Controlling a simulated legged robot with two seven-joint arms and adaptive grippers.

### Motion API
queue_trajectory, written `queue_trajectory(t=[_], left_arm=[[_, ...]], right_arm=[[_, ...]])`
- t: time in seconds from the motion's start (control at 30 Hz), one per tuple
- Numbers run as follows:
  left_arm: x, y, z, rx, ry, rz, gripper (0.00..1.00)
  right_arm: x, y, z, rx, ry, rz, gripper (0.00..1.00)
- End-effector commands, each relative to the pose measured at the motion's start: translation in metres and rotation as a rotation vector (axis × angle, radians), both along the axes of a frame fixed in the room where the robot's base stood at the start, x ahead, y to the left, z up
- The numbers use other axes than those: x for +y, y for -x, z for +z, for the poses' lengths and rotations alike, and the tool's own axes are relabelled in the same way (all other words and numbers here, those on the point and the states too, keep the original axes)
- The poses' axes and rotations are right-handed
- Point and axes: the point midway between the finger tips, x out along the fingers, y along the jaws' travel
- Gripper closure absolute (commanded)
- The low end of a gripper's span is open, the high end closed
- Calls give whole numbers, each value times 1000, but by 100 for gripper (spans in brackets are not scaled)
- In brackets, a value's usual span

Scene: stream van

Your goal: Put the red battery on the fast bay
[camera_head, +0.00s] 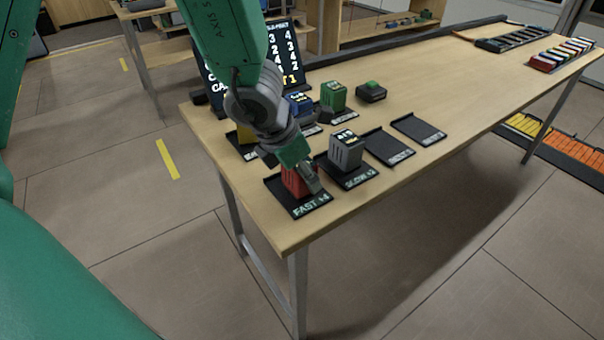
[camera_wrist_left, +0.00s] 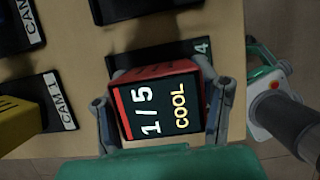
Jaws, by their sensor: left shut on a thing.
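The red battery (camera_head: 292,182) is at the fast bay (camera_head: 311,208), a black plate labelled "FAST +4" at the table's near corner. My left gripper (camera_head: 310,181) is shut on the battery from above, with a finger on each side. In the left wrist view the battery's display (camera_wrist_left: 160,108) reads "1/5 COOL", and both fingers (camera_wrist_left: 160,112) flank it. Part of the fast bay (camera_wrist_left: 180,53) shows beyond the battery there. The battery looks upright over the plate; I cannot tell whether its bottom touches.
A grey battery (camera_head: 345,150) stands on the slow bay beside it. Two empty bays (camera_head: 388,146) lie farther right. Yellow (camera_head: 245,134), blue (camera_head: 300,104) and green (camera_head: 333,95) batteries stand behind. A black box with a green button (camera_head: 371,91) is near them. The table's middle is clear.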

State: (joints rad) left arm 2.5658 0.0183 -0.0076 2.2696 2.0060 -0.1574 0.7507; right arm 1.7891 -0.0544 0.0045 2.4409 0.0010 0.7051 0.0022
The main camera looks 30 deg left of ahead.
Motion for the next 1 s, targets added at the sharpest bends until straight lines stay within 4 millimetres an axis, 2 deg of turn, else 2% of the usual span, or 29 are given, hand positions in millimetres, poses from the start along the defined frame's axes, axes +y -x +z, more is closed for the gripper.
queue_trajectory(t=[0.13, 0.17, 0.2, 0.23, 0.67, 0.77, 1.0], left_arm=[[4, 0, -5, -2, 4, 3, 86], [4, 0, -5, 0, 5, 3, 42], [5, 0, -4, 0, 6, 3, 28], [6, 0, -4, 0, 6, 3, 22], [2, 0, 1, 1, 0, 2, 22], [4, 4, 15, -1, 3, 3, 22], [13, 23, 67, -3, 8, 4, 22]], right_arm=[[0, 0, -5, 0, 0, 0, 60], [0, 0, -5, 0, 0, 0, 60], [0, 0, -4, 0, 0, 0, 60], [0, 0, -4, 0, 0, 0, 60], [0, 0, 2, 0, 0, 1, 60], [0, 0, 8, 0, 0, 0, 60], [0, 0, 34, 0, 0, 0, 60]])
